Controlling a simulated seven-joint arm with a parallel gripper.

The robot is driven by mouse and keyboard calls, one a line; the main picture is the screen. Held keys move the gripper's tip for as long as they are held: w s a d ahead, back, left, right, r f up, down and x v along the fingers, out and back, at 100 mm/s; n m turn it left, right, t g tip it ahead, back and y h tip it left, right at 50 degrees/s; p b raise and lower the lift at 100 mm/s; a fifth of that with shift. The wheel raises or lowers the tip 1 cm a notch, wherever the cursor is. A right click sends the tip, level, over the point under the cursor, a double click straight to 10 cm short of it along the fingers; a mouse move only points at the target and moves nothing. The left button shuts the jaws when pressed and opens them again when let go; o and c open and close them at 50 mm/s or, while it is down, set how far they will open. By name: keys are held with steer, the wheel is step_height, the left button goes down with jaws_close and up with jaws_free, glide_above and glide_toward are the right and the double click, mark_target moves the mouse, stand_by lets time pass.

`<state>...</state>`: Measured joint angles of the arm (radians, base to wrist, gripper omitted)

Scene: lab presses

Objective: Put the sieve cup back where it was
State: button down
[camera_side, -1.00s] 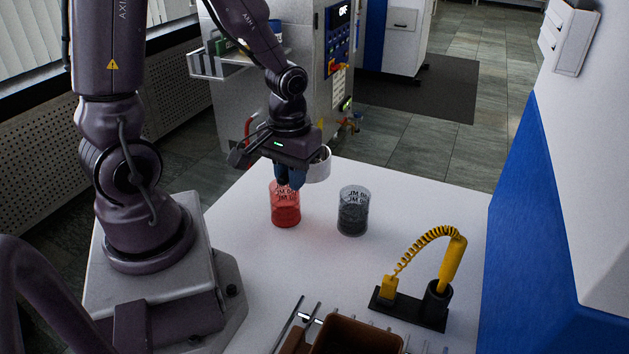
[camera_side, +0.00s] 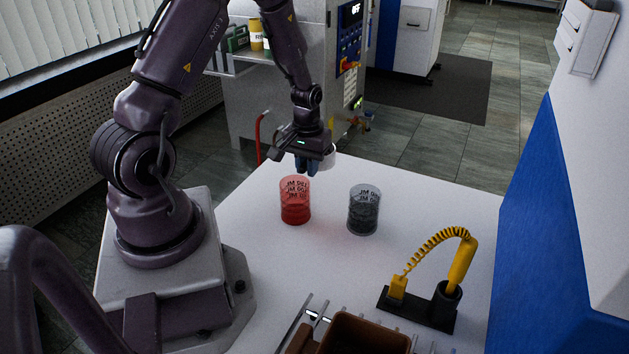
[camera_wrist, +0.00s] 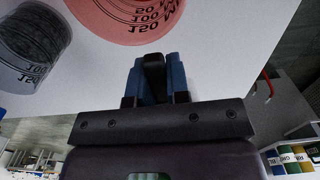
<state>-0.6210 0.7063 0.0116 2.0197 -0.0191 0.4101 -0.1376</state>
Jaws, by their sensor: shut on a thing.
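The sieve cup (camera_side: 329,156) is a small pale cup, seen in the side view just behind and right of my gripper, which covers most of it. My gripper (camera_side: 307,166) points down above the far part of the white table. In the wrist view my gripper (camera_wrist: 154,72) has its blue fingers shut on a dark piece between them, which looks like the cup's handle. The cup's body cannot be made out there. The gripper is beyond a beaker of red granules (camera_side: 295,213) and a beaker of dark granules (camera_side: 364,218).
A yellow tool with a coiled cord (camera_side: 459,266) stands in a black holder at the right. A brown box (camera_side: 365,338) and metal rods are at the near edge. A control cabinet (camera_side: 322,75) with containers on its shelf stands behind the white table (camera_side: 250,255).

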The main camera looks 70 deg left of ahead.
mark_target(314, 191)
steer(key=shift+w+a+f, duration=0.35)
steer(key=shift+w+f, duration=0.1)
steer(key=shift+f, duration=0.2)
steer(key=shift+w+a+f, duration=0.3)
steer(key=shift+w+f, duration=0.1)
steer(key=shift+f, duration=0.2)
steer(key=shift+w+a+f, duration=0.1)
steer(key=shift+f, duration=0.8)
steer(key=shift+w+a+f, duration=0.1)
steer(key=shift+f, duration=0.8)
steer(key=shift+d+f, duration=0.1)
steer(key=c, duration=1.1)
jaws_free()
